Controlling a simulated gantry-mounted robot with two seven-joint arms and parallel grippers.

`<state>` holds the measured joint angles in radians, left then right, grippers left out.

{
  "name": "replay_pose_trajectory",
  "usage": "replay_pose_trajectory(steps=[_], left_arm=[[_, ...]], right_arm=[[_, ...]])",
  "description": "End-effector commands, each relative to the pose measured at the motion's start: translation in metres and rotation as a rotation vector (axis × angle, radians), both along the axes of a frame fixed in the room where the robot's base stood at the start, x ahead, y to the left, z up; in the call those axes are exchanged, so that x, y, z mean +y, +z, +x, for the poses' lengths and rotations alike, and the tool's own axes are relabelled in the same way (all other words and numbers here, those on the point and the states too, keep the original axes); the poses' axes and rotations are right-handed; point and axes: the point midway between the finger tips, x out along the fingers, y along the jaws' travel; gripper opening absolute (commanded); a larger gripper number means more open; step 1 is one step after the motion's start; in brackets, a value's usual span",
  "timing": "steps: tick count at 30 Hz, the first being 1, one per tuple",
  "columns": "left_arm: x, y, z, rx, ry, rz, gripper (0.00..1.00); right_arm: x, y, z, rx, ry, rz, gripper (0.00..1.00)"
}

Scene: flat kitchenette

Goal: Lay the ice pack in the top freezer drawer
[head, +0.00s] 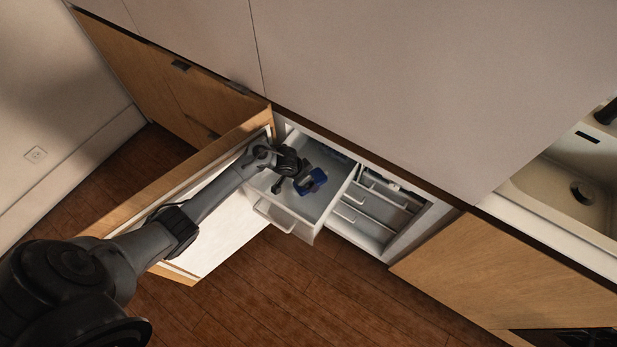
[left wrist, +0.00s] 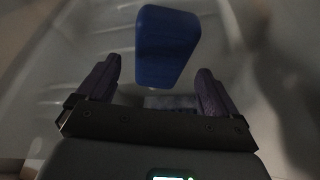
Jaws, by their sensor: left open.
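The top freezer drawer (head: 318,222) is pulled out of the open freezer, a white box with a handle on its front. The blue ice pack (head: 312,181) is inside the drawer's outline in the head view. My left gripper (head: 294,177) is over the drawer, right beside the pack. In the left wrist view, the left gripper (left wrist: 155,85) has its two fingers wide apart. The pack also shows in the left wrist view (left wrist: 167,45), just beyond the fingers, with nothing gripped. I cannot tell whether the pack touches the drawer floor. My right gripper is in neither view.
The wood-fronted freezer door (head: 215,225) stands open at the left, under my left arm. Several white drawers or shelves (head: 372,215) are inside the freezer to the right. A sink (head: 570,185) is at far right. The wooden floor (head: 290,295) in front is clear.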

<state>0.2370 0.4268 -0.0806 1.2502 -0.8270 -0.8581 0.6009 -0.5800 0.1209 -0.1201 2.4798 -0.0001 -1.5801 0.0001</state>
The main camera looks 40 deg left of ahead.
Motion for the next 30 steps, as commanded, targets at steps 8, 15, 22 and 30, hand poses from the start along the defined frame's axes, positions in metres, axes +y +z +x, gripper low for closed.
replay_pose_trajectory(steps=[8,15,22,30], left_arm=[[0.005,0.054,-0.020,-0.001,-0.001,0.001,0.94],[0.008,0.079,-0.031,0.000,0.000,0.000,0.94],[0.009,0.085,-0.034,-0.001,0.001,0.000,0.94],[0.009,0.085,-0.034,0.000,0.000,0.001,0.94]], right_arm=[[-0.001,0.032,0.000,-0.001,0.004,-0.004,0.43],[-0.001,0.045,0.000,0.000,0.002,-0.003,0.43],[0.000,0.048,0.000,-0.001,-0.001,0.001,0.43],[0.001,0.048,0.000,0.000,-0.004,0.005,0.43]])
